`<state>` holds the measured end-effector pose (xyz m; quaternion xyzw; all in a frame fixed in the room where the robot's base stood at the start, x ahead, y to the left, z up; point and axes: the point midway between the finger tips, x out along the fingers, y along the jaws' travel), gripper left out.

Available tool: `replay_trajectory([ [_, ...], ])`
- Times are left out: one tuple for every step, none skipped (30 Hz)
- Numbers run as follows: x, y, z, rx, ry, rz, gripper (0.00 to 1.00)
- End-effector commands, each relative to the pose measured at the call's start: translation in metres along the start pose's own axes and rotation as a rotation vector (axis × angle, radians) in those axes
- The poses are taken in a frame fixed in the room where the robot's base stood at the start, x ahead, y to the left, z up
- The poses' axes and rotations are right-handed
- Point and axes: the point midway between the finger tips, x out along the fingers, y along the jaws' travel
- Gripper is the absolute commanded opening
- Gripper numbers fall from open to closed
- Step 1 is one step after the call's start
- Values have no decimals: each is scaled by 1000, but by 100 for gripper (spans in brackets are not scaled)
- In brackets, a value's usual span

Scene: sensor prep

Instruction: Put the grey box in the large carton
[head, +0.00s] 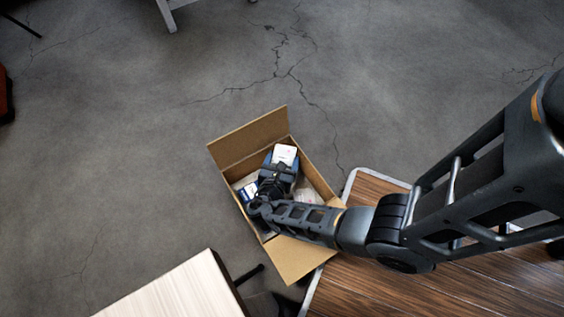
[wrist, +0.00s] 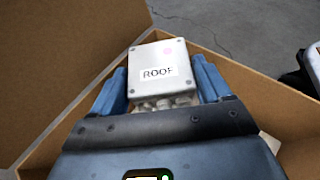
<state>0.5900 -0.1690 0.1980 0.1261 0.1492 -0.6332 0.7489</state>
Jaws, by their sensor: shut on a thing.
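The grey box (wrist: 160,70), a pale square case labelled "ROOF" with a pink spot, is held between the two blue fingers of my gripper (wrist: 163,88) in the wrist view. In the head view the box (head: 285,154) shows as a pale shape at the tip of my gripper (head: 283,163). My gripper is shut on it. The large carton (head: 240,152) is open, with its flaps spread. The box and gripper are over the carton's opening; its walls (wrist: 75,60) surround them in the wrist view. How far the box is above the carton's bottom I cannot tell.
White and blue items (head: 249,190) lie inside the carton, partly hidden by my arm. A wooden-topped surface (head: 400,291) is to the right of the carton, and a pale table (head: 180,290) is at the lower left. The grey floor (head: 110,130) beyond is mostly clear.

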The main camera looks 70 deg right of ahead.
Motion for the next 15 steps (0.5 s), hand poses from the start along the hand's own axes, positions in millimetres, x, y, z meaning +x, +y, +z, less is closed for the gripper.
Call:
replay_trajectory([
  [6,1,-13,-1,-2,0,43],
  [8,1,-16,-1,-2,0,43],
  [9,1,-19,0,-2,0,43],
  [10,1,-21,0,-2,0,43],
  [10,1,-22,0,-1,0,43],
  [10,1,-24,0,-1,0,43],
  [10,1,-24,0,-1,0,43],
  [11,1,-25,0,-1,1,43],
  [11,1,-26,0,-1,1,43],
  [12,0,-28,-1,-1,1,43],
  [13,0,-31,-1,-1,1,43],
  [15,0,-35,-1,-1,1,43],
  [16,0,-39,-1,-1,1,43],
  [18,1,-43,0,-2,0,43],
  [21,1,-48,0,-2,0,43],
])
